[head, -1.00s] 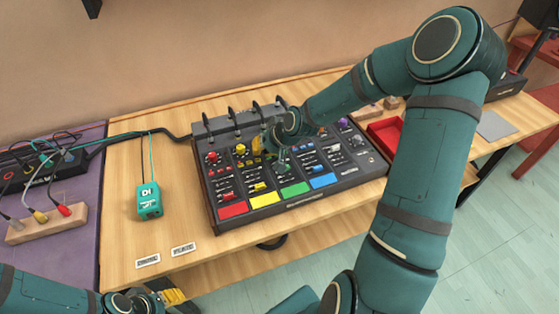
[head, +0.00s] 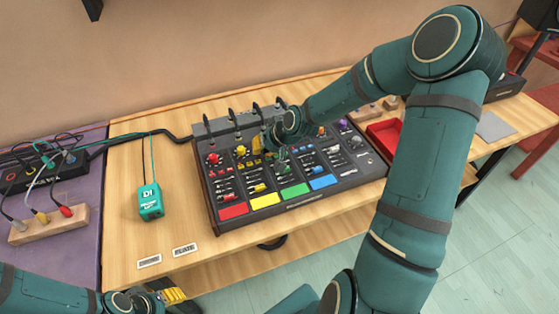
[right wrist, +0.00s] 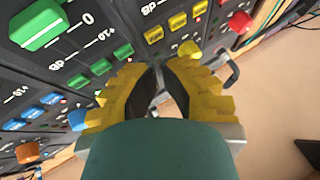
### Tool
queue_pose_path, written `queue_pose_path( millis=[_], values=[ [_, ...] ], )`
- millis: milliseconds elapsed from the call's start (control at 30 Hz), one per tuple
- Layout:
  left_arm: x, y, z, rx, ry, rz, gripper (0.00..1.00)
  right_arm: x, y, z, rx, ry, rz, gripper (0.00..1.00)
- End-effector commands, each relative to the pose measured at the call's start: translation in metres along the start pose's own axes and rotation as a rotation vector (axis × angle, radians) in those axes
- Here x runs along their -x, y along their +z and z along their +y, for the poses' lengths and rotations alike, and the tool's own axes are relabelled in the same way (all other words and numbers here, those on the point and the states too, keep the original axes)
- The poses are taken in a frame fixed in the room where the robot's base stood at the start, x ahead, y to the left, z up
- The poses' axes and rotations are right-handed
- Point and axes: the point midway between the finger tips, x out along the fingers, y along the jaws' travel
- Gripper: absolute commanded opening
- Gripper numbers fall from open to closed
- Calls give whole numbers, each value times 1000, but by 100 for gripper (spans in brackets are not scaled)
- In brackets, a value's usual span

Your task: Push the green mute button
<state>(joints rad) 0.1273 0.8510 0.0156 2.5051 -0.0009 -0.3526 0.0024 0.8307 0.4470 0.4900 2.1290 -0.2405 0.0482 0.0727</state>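The mixer (head: 226,226) has colour-coded channels, each with a coloured pad at the front; the green pad (head: 295,190) is in the middle. In the right wrist view a row of small green buttons (right wrist: 101,66) lies left of my fingertips, beside a large green fader cap (right wrist: 38,24). Which of them is the mute button I cannot read. My right gripper (right wrist: 159,70) looks shut and empty, its tips nearly together. In the head view the right gripper (head: 259,145) hangs over the back half of the mixer, its arm hiding part of the panel. My left gripper (head: 175,295) is at the lower left, partly seen.
Yellow buttons (right wrist: 177,21) and blue buttons (right wrist: 50,99) flank the green ones. Cables arch at the mixer's back edge. A teal DI box (head: 151,202) stands to the left, a red tray (head: 384,133) to the right.

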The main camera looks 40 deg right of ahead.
Motion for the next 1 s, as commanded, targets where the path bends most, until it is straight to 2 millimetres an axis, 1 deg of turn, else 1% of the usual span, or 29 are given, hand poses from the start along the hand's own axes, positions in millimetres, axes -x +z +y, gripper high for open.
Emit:
queue_pose_path(
  millis=[233,800,900,1000],
  values=[
    [4,0,1,0,0,0,47,4,-2,-2,0,0,0,0],
    [45,-4,17,0,0,0,47,45,-24,-24,2,0,0,0],
    [48,-5,18,0,0,0,47,49,-26,-26,1,0,0,0],
    [48,-4,18,0,0,0,47,48,-26,-26,1,0,0,0]
  ],
)
